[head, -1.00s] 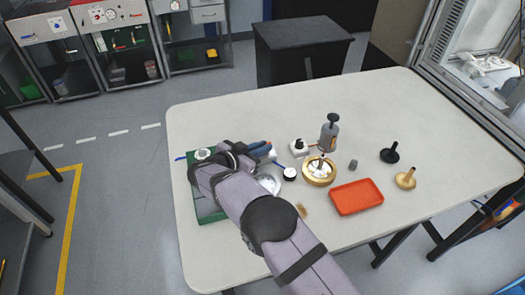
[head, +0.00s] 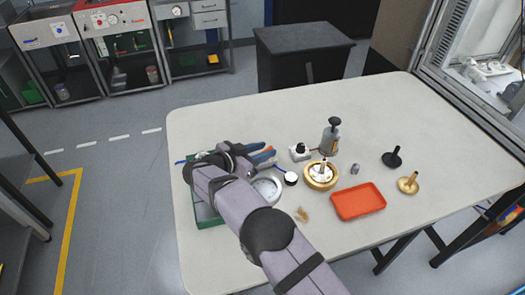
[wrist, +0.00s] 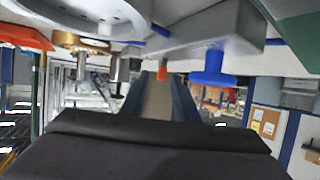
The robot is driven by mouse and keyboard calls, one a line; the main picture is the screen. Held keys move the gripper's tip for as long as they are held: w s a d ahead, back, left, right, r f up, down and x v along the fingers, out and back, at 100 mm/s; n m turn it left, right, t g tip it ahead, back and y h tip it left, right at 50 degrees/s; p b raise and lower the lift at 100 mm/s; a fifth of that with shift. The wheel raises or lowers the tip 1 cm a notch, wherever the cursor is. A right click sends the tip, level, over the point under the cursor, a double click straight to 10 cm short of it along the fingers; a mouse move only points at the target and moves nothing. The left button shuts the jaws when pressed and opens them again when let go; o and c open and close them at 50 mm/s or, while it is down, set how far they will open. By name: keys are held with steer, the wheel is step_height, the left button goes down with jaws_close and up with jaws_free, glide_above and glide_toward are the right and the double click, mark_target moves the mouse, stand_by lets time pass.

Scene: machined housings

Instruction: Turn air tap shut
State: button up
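A blue T-shaped tap handle (wrist: 212,68) sticks out of a pale grey block (wrist: 205,38) in the wrist view, where the table side is at the top. In the head view I cannot make out the tap; my arm covers much of that area. My gripper (head: 269,153) is over the left part of the table, beside the green base (head: 208,216). Its two bluish fingers look apart, and they also show in the wrist view (wrist: 161,80). They are to the left of the tap handle there and do not appear to touch it. A small orange piece shows between the fingertips.
A round silver part (head: 267,190), a brass ring housing (head: 321,175), a grey bottle (head: 331,137) and an orange tray (head: 358,201) stand to the right of my arm. Black (head: 392,158) and brass (head: 409,184) stemmed parts lie farther right. The table's back is clear.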

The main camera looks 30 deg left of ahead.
steer(key=shift+s, duration=0.1)
steer(key=shift+s+a+r+b, duration=0.1)
steer(key=shift+s+a+b, duration=0.2)
steer(key=shift+s, duration=0.2)
steer(key=shift+b+v, duration=1.1)
steer(key=shift+v, duration=1.9)
steer(key=shift+d+r, duration=0.1)
steer(key=shift+d, duration=0.05)
steer(key=shift+o, duration=0.6)
